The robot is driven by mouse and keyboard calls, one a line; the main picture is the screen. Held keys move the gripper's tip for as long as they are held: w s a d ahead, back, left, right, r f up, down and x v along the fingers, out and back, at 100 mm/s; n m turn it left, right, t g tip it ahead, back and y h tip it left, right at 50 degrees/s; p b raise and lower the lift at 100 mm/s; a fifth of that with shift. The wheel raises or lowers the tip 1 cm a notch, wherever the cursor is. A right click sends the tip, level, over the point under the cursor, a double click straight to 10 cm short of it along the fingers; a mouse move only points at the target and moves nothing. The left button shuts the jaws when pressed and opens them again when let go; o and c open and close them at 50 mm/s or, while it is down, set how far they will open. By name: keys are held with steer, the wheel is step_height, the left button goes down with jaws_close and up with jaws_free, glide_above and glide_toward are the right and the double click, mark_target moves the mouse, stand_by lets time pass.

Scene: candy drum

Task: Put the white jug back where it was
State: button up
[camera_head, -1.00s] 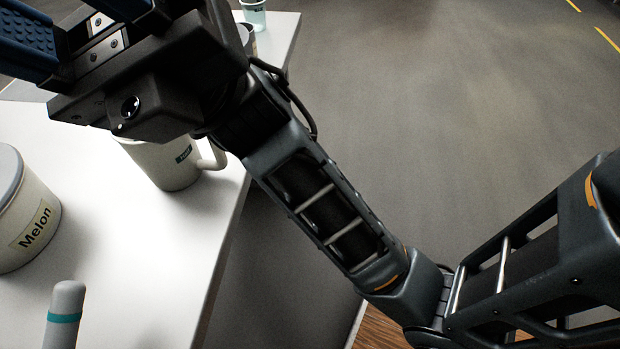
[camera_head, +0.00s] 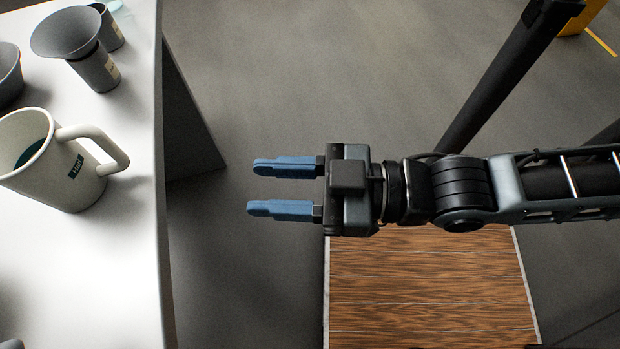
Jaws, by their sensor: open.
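The white jug (camera_head: 50,175) stands upright on the white table at the left. It has a teal label, its handle points right toward the table edge, and dark teal contents show inside. My gripper (camera_head: 251,188) is open and empty, with its blue fingers pointing left. It is out past the table's right edge, over the floor, well to the right of the jug and apart from it.
The white table (camera_head: 135,265) ends in a long right edge between my gripper and the jug. Behind the jug stand a grey funnel (camera_head: 68,32) on a grey cup (camera_head: 97,70), another small cup (camera_head: 110,30) and a dark bowl (camera_head: 8,75). Bare table lies in front of the jug.

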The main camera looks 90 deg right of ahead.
steer(key=s+f+g, duration=0.1)
steer(key=s+d+f, duration=0.1)
steer(key=s, duration=0.1)
steer(key=s+f+g, duration=0.1)
steer(key=shift+s+d+f+g+y, duration=0.1)
steer(key=shift+s+d+g+y, duration=0.1)
steer(key=shift+s+g+y, duration=0.1)
